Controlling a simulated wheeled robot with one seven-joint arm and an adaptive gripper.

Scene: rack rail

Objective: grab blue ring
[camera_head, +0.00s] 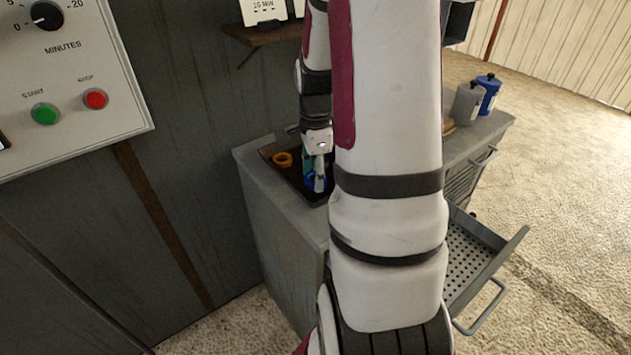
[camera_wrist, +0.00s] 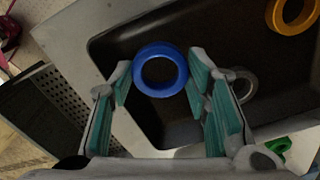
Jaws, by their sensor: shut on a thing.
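The blue ring (camera_wrist: 160,92) sits between the fingertips of my gripper (camera_wrist: 158,88) in the wrist view. The teal-padded fingers are closed on its two sides. The ring is over a dark tray (camera_wrist: 110,45), near its left side; its height above the tray floor is hard to tell. In the head view, the blue ring (camera_head: 309,181) shows small at the end of my gripper (camera_head: 319,183), partly hidden by the fingers.
An orange ring (camera_wrist: 290,29), a grey ring (camera_wrist: 249,87) partly behind a finger, and a green item (camera_wrist: 280,146) are near the gripper. A perforated drawer (camera_head: 470,262) stands open. Grey (camera_head: 467,103) and blue (camera_head: 489,95) bottles stand on the cabinet top.

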